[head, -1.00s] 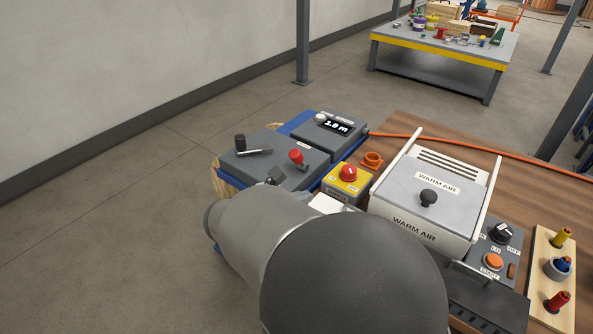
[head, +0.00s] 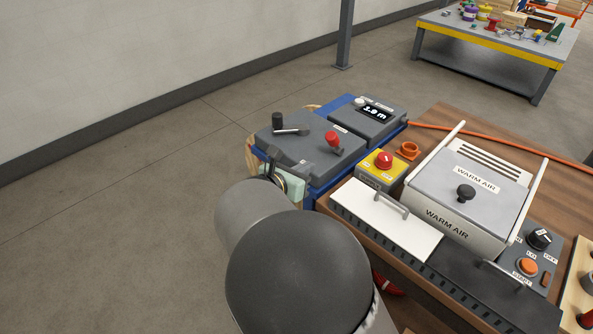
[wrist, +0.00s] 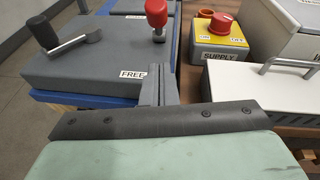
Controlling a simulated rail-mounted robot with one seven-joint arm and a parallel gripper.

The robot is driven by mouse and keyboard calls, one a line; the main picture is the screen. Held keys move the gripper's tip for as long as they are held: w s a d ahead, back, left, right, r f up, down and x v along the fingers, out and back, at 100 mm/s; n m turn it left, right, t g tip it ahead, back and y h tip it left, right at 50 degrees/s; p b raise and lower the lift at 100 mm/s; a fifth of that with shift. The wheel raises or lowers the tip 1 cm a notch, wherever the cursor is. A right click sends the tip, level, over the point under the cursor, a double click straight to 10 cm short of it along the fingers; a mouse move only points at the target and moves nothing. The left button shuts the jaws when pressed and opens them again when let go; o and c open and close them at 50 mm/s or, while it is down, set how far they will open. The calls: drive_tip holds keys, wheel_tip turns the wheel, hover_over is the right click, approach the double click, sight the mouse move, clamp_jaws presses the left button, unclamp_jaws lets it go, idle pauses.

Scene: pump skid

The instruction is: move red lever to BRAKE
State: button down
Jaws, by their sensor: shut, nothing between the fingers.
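The red lever (head: 333,141) is a red knob on a short metal stem, standing on the right part of a grey box (head: 290,152). In the wrist view the red knob (wrist: 157,13) is at the top centre, beyond my fingers. A FREE label (wrist: 132,74) is on the box's near edge; no BRAKE label is readable. My gripper (wrist: 156,72) is shut and empty at the near edge of the box, apart from the lever. In the head view my arm partly hides the gripper and the box's near side.
A black-knobbed crank (head: 280,125) sits left on the same box. A yellow SUPPLY box (head: 380,172) with a red knob is to the right. A box with a display (head: 374,112) is behind. A white cover with a handle (head: 385,218) and the warm air unit (head: 468,190) are further right.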

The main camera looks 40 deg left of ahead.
sight(335, 144)
drive_tip(key=x, duration=0.3)
drive_tip(key=shift+w+f, duration=0.1)
drive_tip(key=shift+w, duration=0.3)
drive_tip(key=shift+w+a+r+p, duration=0.1)
drive_tip(key=shift+w+r+p, duration=0.15)
drive_tip(key=shift+w, duration=0.35)
drive_tip(key=shift+w+a+r+p, duration=0.1)
drive_tip(key=shift+w+r, duration=0.2)
drive_tip(key=shift+w, duration=0.3)
drive_tip(key=shift+w+r, duration=0.35)
drive_tip(key=shift+w, duration=0.35)
drive_tip(key=shift+a+r, duration=0.1)
